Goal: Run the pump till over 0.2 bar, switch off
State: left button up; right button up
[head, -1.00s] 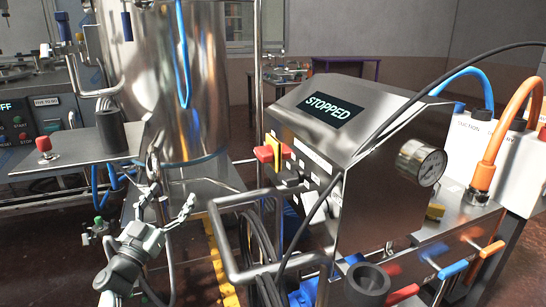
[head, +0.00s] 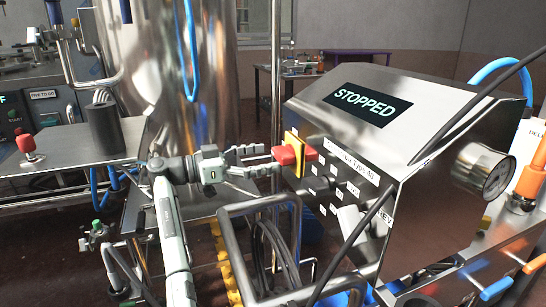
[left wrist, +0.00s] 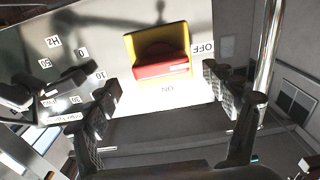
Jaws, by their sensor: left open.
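The pump's steel control box (head: 440,100) has a display (head: 367,104) reading STOPPED. Its red rotary switch handle (head: 290,153) sits on a yellow plate (head: 293,139) on the box's left-hand face. The switch (left wrist: 161,64) also shows in the left wrist view, with OFF and ON labels beside it; the handle lies along the direction of the OFF label. My left gripper (head: 268,161) is open in front of the switch, fingers pointing at it. In the left wrist view its fingers (left wrist: 163,98) stand apart on either side. The round pressure gauge (head: 484,170) is on the right; its reading is too small to tell.
A bent steel handle frame (head: 228,240) stands below my left gripper, with dark hoses behind it. A black cable (head: 440,130) crosses in front of the box. A shiny steel tank (head: 165,70) stands behind my left arm. A flat steel shelf (head: 70,145) is at the left.

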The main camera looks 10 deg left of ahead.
pick_arm(q)
jog(key=shift+x, duration=1.15)
jog(key=c, duration=1.1)
jog(key=shift+a, duration=0.1)
